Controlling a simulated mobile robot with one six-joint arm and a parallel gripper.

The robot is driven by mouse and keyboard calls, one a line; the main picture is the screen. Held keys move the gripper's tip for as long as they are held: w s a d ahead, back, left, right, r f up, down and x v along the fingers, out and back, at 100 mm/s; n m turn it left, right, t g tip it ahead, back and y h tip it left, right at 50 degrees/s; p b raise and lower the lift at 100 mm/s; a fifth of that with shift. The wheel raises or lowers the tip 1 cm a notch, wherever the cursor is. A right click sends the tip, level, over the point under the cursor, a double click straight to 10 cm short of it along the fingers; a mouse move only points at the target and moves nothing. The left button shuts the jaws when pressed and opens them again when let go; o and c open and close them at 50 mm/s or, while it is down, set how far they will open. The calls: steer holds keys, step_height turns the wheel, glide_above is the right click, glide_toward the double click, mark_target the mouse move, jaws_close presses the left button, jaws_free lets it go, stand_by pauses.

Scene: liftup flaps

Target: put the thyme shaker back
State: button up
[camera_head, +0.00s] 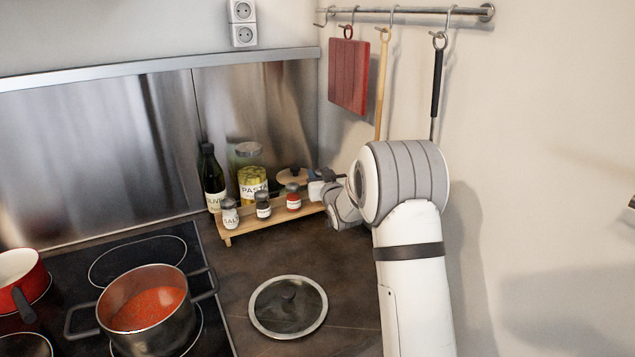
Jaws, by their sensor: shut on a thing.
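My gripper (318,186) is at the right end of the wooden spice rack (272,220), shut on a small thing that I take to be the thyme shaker. The gripper and wrist hide most of it, and I cannot read a label on it. I cannot tell whether it touches the rack. On the rack's front row stand a salt shaker (229,215), a dark-capped shaker (263,206) and a red shaker (293,197), all upright. The red shaker is just left of my gripper.
Behind the front row stand an oil bottle (213,180), a pasta jar (251,180) and a wooden-lidded jar (292,176). A glass lid (288,306) lies on the counter, and a pot of red sauce (148,305) is on the hob. Utensils hang from a rail (410,10) above.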

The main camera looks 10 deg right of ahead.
steer(key=shift+f, duration=0.95)
steer(key=shift+f, duration=0.1)
steer(key=o, duration=1.1)
